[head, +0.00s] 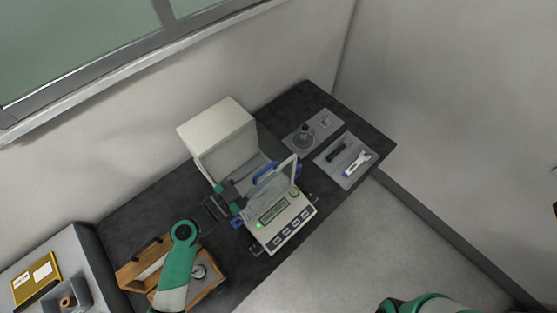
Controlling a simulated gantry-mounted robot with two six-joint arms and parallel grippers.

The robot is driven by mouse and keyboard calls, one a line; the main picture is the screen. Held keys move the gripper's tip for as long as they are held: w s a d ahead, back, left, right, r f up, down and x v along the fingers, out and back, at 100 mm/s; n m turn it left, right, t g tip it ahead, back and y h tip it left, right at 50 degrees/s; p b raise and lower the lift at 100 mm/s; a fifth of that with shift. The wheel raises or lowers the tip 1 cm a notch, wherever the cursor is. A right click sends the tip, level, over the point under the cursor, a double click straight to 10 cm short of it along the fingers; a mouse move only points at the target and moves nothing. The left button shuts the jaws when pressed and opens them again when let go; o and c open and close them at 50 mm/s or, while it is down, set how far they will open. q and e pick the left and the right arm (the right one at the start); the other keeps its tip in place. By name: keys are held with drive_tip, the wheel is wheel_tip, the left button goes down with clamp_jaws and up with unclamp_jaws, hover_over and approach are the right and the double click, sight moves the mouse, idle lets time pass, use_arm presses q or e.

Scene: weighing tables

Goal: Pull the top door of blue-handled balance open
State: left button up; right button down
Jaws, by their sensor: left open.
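The blue-handled balance stands on the dark table, with a tall white rear housing (222,135) and a front panel (283,222) with a lit green display. Its clear draft shield has a blue handle (265,172) near the top, and more blue parts show at its sides. How far the top door is open cannot be told at this size. My left gripper (236,196) is open at the left side of the shield, below and left of the top blue handle. Whether it touches the balance cannot be told. My right gripper is out of view; only part of that arm shows at the bottom right.
A wooden box (139,267) with a round metal item lies left of the balance. Grey mats (361,176) with a dark tool, a white-blue tool and a round dark item lie to its right. A grey side table (88,284) holds a yellow packet (36,279).

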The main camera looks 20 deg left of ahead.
use_arm(q)
drive_tip(key=shift+w+d, duration=0.15)
drive_tip(key=shift+w, duration=0.2)
drive_tip(key=shift+s, duration=0.1)
clamp_jaws()
idle(1.1)
